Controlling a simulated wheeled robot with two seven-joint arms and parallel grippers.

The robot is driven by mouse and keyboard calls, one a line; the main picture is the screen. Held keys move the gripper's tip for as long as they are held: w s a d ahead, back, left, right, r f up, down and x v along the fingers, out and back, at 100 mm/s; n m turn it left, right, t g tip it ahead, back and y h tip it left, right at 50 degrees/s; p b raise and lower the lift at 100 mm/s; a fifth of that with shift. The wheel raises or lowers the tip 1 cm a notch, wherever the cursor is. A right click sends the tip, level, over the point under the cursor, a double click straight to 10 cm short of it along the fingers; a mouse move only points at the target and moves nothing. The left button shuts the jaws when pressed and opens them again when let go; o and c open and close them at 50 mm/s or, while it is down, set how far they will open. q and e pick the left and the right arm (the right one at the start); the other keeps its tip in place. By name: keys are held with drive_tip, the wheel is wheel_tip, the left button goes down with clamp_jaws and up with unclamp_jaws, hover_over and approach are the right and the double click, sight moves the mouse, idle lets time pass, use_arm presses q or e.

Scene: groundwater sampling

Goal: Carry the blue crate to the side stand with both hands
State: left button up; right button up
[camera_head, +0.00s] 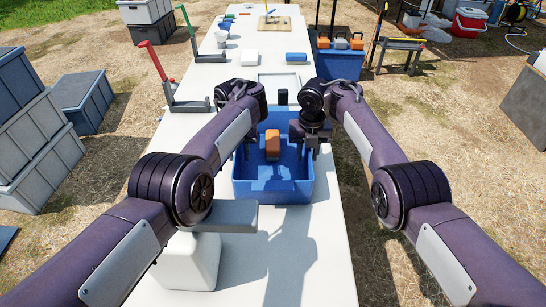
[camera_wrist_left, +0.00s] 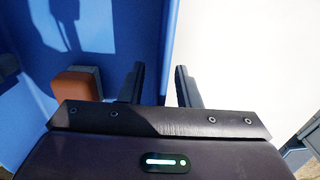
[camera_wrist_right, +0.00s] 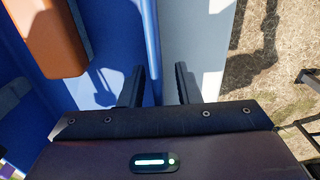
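The blue crate (camera_head: 292,190) stands on the white table (camera_head: 310,270), with an orange and grey block (camera_head: 272,145) inside it. The crate's left wall also shows in the left wrist view (camera_wrist_left: 120,30), and its right wall in the right wrist view (camera_wrist_right: 115,30). My left gripper (camera_wrist_left: 160,70) is open, one finger on the inner side of the wall and one outside. My right gripper (camera_wrist_right: 160,68) is open, likewise astride the opposite wall. Neither grips the wall visibly. In the head view my left forearm hides most of the left gripper. I cannot identify the side stand with certainty.
A white jug (camera_head: 188,262) stands at the near left of the table. A red-handled tool (camera_head: 155,65) is further back on the left. Stacked grey crates (camera_head: 35,150) stand left. A blue bin (camera_head: 338,67) with orange-topped items is beyond the table's right edge.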

use_arm(q)
clamp_jaws()
use_arm(e)
clamp_jaws()
use_arm(q)
drive_tip(key=shift+r, duration=0.15)
use_arm(e)
drive_tip(key=shift+r, duration=0.15)
